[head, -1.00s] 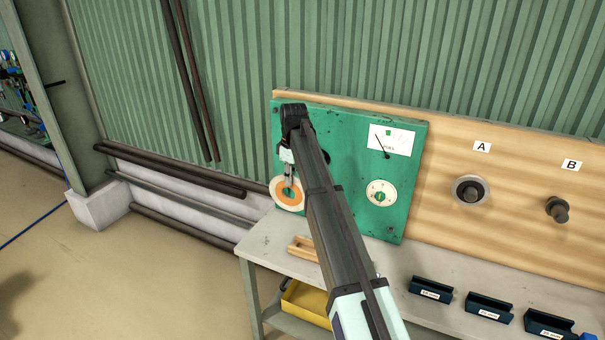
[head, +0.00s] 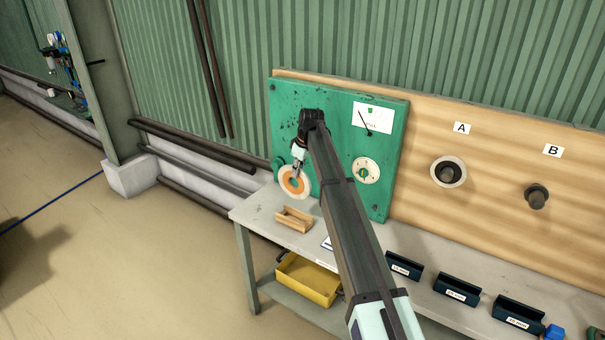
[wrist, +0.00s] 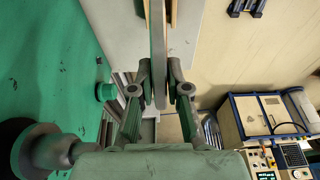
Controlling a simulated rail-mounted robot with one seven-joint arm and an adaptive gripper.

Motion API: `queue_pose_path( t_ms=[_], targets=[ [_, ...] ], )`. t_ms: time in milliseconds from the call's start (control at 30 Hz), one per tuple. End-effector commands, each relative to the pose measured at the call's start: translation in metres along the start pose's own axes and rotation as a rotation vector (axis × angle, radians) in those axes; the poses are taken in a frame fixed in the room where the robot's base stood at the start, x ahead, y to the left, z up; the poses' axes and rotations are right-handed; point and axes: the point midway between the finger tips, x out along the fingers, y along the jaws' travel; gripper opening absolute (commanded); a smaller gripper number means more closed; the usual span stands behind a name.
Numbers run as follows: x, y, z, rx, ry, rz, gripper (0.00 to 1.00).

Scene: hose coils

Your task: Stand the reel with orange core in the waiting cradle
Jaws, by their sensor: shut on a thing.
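The reel with orange core (head: 283,189) is a pale disc with an orange ring. My gripper (head: 296,170) is shut on it and holds it upright above the bench, in front of the green panel's lower left. In the wrist view the reel (wrist: 159,45) is edge-on between the fingers of my gripper (wrist: 159,98). The wooden cradle (head: 294,220) lies on the bench below the reel, with a visible gap between them in the head view.
The green panel (head: 290,112) stands behind, with a green knob (wrist: 105,92) and a dark spindle (wrist: 40,147) sticking out. Pegs A (head: 447,173) and B (head: 537,198) are on the wooden board. Dark labelled holders (head: 456,291) stand on the bench (head: 262,212). A yellow bin (head: 308,280) is below.

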Motion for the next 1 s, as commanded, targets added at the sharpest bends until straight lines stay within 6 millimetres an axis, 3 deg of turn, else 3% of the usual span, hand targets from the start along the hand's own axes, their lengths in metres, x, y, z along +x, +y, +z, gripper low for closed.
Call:
queue_pose_path(
  t_ms=[567,1000],
  targets=[
    [0.003,-0.001,0.002,-0.001,0.008,-0.001,0.00],
    [0.028,-0.001,0.008,-0.001,0.008,-0.001,0.00]
  ],
)
